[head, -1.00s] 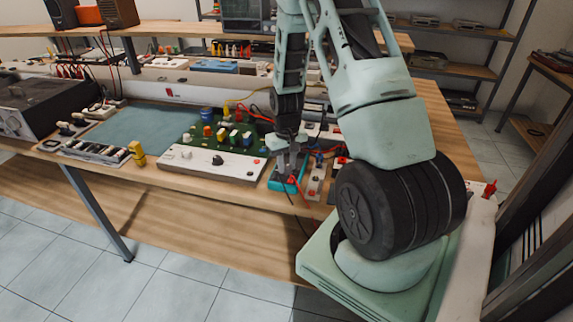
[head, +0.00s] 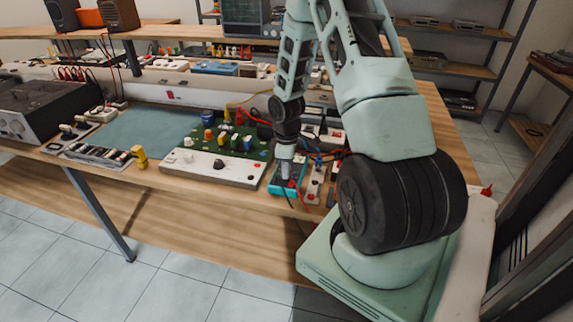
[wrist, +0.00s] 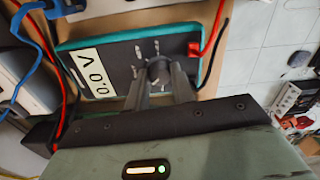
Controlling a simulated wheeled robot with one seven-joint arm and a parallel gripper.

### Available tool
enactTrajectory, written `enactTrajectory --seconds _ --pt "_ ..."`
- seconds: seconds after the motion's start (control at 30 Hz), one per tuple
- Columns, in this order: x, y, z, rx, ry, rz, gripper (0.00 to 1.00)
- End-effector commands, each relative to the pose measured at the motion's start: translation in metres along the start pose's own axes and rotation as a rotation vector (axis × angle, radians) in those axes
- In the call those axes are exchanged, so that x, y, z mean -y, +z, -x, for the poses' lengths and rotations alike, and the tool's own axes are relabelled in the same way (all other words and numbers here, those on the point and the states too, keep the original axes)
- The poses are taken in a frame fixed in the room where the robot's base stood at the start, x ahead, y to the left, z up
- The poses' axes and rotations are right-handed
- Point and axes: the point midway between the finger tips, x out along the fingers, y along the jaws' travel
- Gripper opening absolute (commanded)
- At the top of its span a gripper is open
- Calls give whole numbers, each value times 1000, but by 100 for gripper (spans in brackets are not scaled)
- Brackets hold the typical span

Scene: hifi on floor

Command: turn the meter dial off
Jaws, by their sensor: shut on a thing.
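The teal-edged meter (head: 282,188) lies on the bench near its front edge, mostly covered by my gripper in the head view. In the wrist view the meter (wrist: 110,72) shows a dark face with a display (wrist: 88,72) reading about 0.0 V. Its round grey dial (wrist: 157,72) sits on the face with small white marks around it. My gripper (wrist: 160,82) points down at the meter, with its two fingers shut on the dial, one at each side. The fingertips partly hide the dial, and I cannot tell its exact pointer position.
Red and black leads (wrist: 209,42) plug into the meter's end. A green circuit board (head: 238,142) with a white control strip (head: 200,168) is left of the meter. Small white modules (head: 315,185) with wires stand close on its right. A blue mat (head: 140,130) lies farther left.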

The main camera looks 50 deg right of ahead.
Motion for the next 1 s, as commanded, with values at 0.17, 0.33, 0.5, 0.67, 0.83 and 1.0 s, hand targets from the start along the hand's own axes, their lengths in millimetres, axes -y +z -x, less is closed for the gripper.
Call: enactTrajectory --seconds 0.17,0.33,0.5,0.67,0.83,1.0 --pt "-1 -1 4 -2 1 169 1" --pt "-1 0 4 -1 1 329 1" --pt "-1 0 4 -1 1 488 1" --pt "-1 -1 4 -1 2 623 1" --pt "-1 -1 3 -1 2 739 1" --pt "-1 -1 2 -1 2 820 1"
